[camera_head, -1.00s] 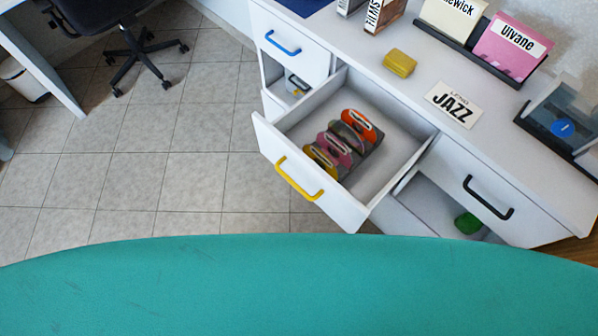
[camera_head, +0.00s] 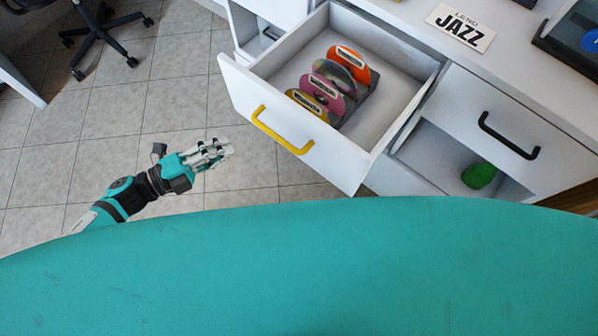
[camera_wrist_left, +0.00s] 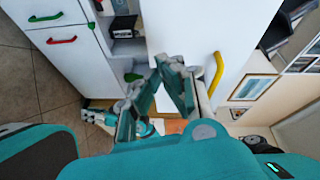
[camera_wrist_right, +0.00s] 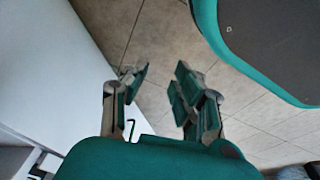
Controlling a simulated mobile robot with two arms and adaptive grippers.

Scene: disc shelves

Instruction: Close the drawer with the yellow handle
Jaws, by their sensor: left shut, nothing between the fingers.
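The drawer with the yellow handle (camera_head: 281,131) is pulled out from the white cabinet. Its white front (camera_head: 340,160) faces the floor area at lower left. Inside lie yellow, pink and orange discs in a dark holder (camera_head: 357,103). My left gripper (camera_head: 229,146) is left of the yellow handle and apart from it in the picture, shut and empty. In the left wrist view its fingers (camera_wrist_left: 172,60) meet before a white front, with the yellow handle (camera_wrist_left: 216,74) to their right. My right gripper (camera_wrist_right: 158,72) shows only in its wrist view, open and empty, near a white surface.
A drawer with a black handle (camera_head: 508,137) is right of the open drawer, above an open compartment holding a green object (camera_head: 479,175). A JAZZ card (camera_head: 460,27) lies on the cabinet top. An office chair (camera_head: 105,30) stands at upper left. Tiled floor (camera_head: 130,120) is clear.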

